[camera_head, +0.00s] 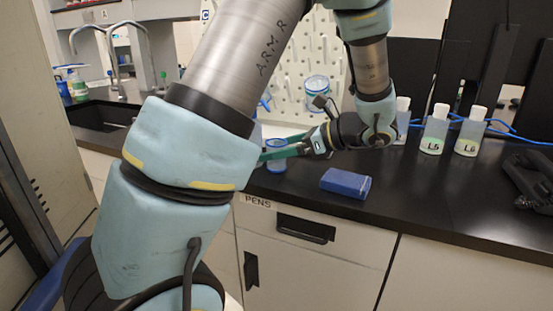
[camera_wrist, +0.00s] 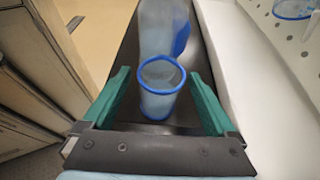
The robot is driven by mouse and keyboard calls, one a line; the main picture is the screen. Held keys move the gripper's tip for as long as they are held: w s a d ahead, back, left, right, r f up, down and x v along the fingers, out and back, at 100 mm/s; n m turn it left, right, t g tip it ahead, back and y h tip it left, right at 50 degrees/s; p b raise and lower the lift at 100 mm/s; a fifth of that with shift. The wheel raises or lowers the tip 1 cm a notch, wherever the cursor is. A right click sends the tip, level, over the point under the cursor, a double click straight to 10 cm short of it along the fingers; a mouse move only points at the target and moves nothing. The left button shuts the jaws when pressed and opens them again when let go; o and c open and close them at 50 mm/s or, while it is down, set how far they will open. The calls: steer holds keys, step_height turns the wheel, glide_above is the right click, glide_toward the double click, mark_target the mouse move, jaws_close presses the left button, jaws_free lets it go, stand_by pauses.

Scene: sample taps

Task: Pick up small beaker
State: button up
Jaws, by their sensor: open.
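The small beaker (camera_wrist: 160,92), clear with a blue rim, stands upright on the black counter. In the wrist view it lies between the two green fingers of my gripper (camera_wrist: 163,92), with a gap visible on each side. My gripper is open around it. In the head view the beaker (camera_head: 276,157) shows at the counter's front left, beside the green fingers of my gripper (camera_head: 282,152). Part of the beaker is hidden there by the fingers.
A taller clear and blue container (camera_wrist: 165,28) stands just beyond the beaker. A blue box (camera_head: 346,183) lies on the counter to the right. Bottles labelled L5 (camera_head: 435,132) and L6 (camera_head: 470,134) stand farther right. A pegboard (camera_head: 300,70) rises behind. The sink (camera_head: 100,115) is at left.

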steer(key=shift+w+a+f, duration=0.1)
steer(key=shift+a, duration=0.1)
steer(key=c, duration=1.4)
steer(key=shift+c, duration=0.2)
steer(key=shift+r, duration=0.2)
